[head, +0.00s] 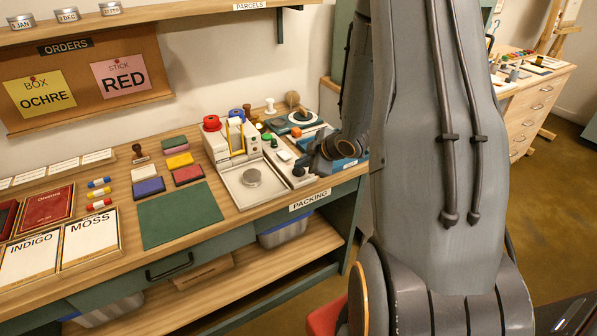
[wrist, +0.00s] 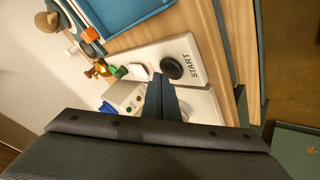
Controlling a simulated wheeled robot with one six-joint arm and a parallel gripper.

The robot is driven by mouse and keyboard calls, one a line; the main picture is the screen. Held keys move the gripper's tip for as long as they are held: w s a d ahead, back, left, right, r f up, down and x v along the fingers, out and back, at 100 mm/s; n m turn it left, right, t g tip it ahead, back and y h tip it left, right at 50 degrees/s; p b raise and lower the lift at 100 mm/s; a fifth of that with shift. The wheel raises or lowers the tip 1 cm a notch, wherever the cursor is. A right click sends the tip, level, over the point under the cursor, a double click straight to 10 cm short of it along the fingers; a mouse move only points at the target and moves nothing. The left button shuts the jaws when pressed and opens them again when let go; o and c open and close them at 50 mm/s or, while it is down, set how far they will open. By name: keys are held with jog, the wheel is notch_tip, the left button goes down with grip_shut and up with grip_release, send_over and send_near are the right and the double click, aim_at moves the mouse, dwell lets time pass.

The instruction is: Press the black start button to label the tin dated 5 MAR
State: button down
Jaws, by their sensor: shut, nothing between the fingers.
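The black start button (wrist: 172,67) is a round knob on a pale plate (wrist: 190,52) marked START in the wrist view. My gripper (wrist: 159,78) is shut and empty, its fingertips close beside the button; I cannot tell whether they touch it. In the head view my gripper (head: 302,167) is low over the right side of the white labelling machine (head: 218,148), and I cannot make out the button there. A silver tin (head: 251,177) sits on the machine's front plate (head: 240,194); its date is not readable. Several tins, one marked 1 JAN (head: 21,22), stand on the shelf.
A green mat (head: 180,215), ink pads and order cards lie left of the machine. Stamps and a blue tray (wrist: 125,15) lie close to my gripper. The PACKING label (head: 310,200) marks the table's front edge.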

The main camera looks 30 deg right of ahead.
aim_at(301, 172)
jog(key=shift+f+b, duration=0.3)
jog(key=shift+f, duration=0.25)
dwell(0.8)
dwell(0.3)
jog(key=shift+r+p, duration=0.9)
jog(key=shift+r, duration=0.05)
notch_tip(301, 172, up, 5)
jog(key=p, duration=0.4)
jog(key=shift+p, duration=0.3)
dwell(0.4)
